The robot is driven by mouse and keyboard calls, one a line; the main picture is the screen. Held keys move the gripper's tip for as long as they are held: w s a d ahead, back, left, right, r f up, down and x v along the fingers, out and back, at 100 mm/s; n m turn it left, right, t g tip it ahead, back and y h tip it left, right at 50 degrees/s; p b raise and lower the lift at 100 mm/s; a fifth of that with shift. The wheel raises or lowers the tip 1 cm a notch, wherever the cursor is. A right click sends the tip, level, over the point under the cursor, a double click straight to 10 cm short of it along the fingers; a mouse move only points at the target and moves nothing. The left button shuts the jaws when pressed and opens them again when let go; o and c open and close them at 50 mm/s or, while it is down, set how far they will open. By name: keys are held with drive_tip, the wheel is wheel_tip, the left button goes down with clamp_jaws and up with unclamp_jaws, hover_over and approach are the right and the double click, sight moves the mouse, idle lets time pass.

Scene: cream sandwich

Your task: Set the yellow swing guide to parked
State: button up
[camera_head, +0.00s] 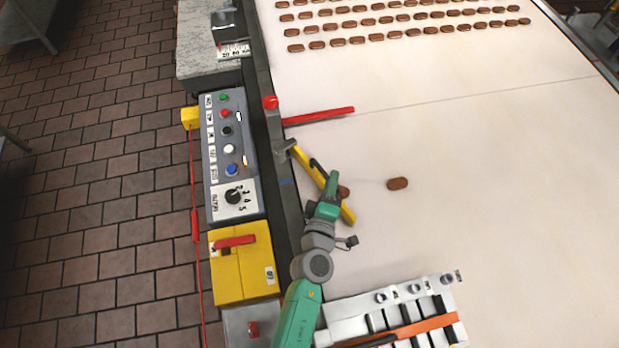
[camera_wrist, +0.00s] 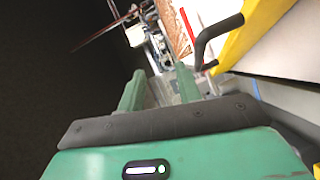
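The yellow swing guide (camera_head: 310,165) slants from a grey pivot at the belt's left edge down and right over the cream belt. My green gripper (camera_head: 331,182) is at the guide's middle and hides part of it in the head view. In the wrist view the yellow guide (camera_wrist: 262,22) fills the upper right, with a dark bent handle (camera_wrist: 214,41) on it. My gripper (camera_wrist: 160,72) has its two fingers apart with nothing between them. The handle is to the right of the fingers, outside the gap.
A red guide (camera_head: 318,116) reaches over the belt farther up. One brown biscuit (camera_head: 397,184) lies on the belt to the right; another is partly hidden beside the guide. A button panel (camera_head: 231,150) and yellow box (camera_head: 240,272) stand left. A slotted rack (camera_head: 420,312) is at the bottom.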

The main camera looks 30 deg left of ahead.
sight(324, 173)
wheel_tip(324, 173, down, 5)
drive_tip(key=s+a+n+g, duration=0.1)
drive_tip(key=s+a+n, duration=0.1)
drive_tip(key=shift+y, duration=0.5)
drive_tip(key=b+x, duration=0.3)
drive_tip(key=x, duration=0.4)
drive_tip(key=shift+w+d, duration=0.15)
drive_tip(key=shift+w, duration=0.25)
drive_tip(key=shift+c, duration=0.2)
clamp_jaws()
